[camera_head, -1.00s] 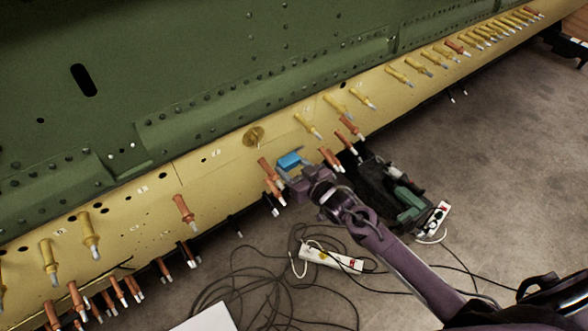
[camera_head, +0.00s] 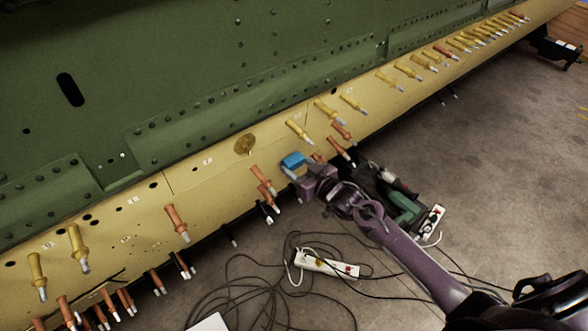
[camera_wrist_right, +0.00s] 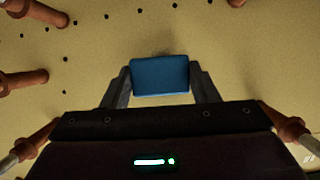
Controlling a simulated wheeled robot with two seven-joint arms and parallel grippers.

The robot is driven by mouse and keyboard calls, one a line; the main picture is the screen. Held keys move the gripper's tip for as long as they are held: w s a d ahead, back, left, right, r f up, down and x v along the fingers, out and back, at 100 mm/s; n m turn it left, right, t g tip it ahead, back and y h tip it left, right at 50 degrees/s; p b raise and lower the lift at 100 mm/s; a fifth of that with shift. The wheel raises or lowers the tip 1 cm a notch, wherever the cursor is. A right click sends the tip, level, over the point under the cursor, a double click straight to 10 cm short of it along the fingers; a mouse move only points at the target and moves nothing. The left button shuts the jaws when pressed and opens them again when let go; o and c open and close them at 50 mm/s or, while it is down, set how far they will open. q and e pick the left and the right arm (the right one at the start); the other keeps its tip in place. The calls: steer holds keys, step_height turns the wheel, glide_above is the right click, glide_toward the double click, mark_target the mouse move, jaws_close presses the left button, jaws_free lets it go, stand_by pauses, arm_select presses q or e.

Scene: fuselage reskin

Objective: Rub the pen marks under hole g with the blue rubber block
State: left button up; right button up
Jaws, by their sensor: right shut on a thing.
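The blue rubber block (camera_head: 293,160) is held between the fingers of my right gripper (camera_head: 296,169), in front of the yellow skin strip (camera_head: 225,168). In the right wrist view the blue block (camera_wrist_right: 160,76) sits between the two grey fingers of my right gripper (camera_wrist_right: 160,88), its broad face filling the gap. The yellow skin lies right behind it; I cannot tell whether the block touches it. Small white labels (camera_head: 207,161) mark holes along the strip, but their letters are too small to read. I cannot make out pen marks near the block. My left gripper is not in view.
Orange and yellow fasteners stick out of the strip, with orange ones (camera_head: 262,178) just left of the block and others (camera_head: 338,146) just right. A dark tool bag or cart (camera_head: 385,190) stands below. Cables and a power strip (camera_head: 325,263) lie on the floor.

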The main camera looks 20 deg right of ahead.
steer(key=shift+w+d+r, duration=0.15)
steer(key=shift+w+d, duration=0.1)
steer(key=shift+d, duration=0.2)
steer(key=shift+w+d+r, duration=0.1)
steer(key=shift+w+d, duration=0.1)
steer(key=shift+d, duration=0.2)
steer(key=shift+s+a+f+p, duration=0.1)
steer(key=shift+s+a+p, duration=0.3)
steer(key=shift+a, duration=0.6)
steer(key=shift+s+a+p, duration=0.35)
steer(key=shift+a, duration=0.65)
steer(key=shift+s+a+f+p, duration=0.1)
steer(key=shift+s+a+p, duration=0.3)
steer(key=shift+a, duration=0.6)
steer(key=s+d+f+p, duration=0.1)
steer(key=s+d+p, duration=0.1)
steer(key=s, duration=0.3)
steer(key=shift+s+f, duration=0.2)
steer(key=shift+s, duration=0.05)
